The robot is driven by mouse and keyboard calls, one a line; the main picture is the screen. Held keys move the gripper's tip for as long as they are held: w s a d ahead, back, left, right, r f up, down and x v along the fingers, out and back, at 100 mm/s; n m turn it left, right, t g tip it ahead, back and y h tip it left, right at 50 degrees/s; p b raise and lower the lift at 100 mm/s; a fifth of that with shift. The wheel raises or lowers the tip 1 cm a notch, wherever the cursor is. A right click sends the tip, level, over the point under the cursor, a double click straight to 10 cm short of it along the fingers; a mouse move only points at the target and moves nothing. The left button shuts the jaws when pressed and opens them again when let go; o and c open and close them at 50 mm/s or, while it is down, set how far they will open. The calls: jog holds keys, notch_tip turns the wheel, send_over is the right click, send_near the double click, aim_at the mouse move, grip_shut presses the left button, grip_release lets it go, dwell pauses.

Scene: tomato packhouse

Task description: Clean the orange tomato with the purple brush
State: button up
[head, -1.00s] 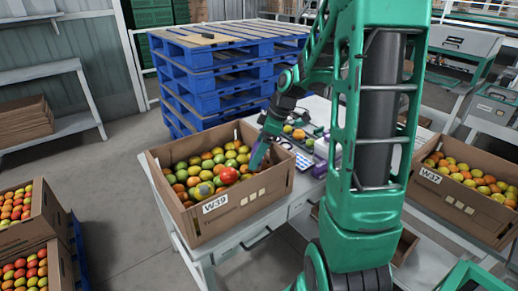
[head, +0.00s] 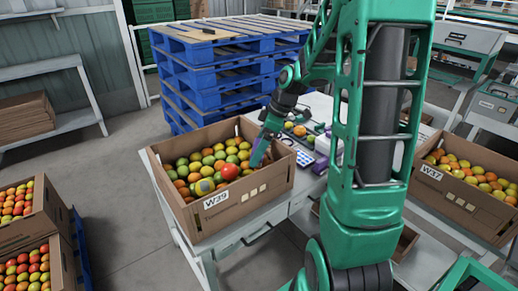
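My gripper (head: 262,154) points down at the right inner side of the cardboard box marked W39 (head: 222,210). Its fingertips are small and partly lost among the tomatoes, so I cannot tell whether it holds anything. A red tomato (head: 230,170) lies just left of it. The box is full of green, yellow, orange and red tomatoes. On the table behind the box, an orange tomato (head: 299,131) lies among a few other round fruits. A purple item (head: 322,145) sits beside them, partly hidden by my arm; I cannot tell whether it is the brush.
A blue-and-white patterned item (head: 304,159) lies on the table right of the box. Another tomato box, W37 (head: 455,204), stands at the right. Blue pallets (head: 215,75) are stacked behind the table. More tomato boxes stand at the lower left. Grey floor is clear at the left.

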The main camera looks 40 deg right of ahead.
jog(key=shift+w+d, duration=1.2)
jog(key=shift+w, duration=0.05)
jog(key=shift+s+a, duration=0.1)
jog(key=shift+s+a, duration=1.45)
jog(key=shift+s, duration=0.1)
jog(key=shift+w+d, duration=1.55)
jog(key=shift+w, duration=0.1)
jog(key=shift+r, duration=3)
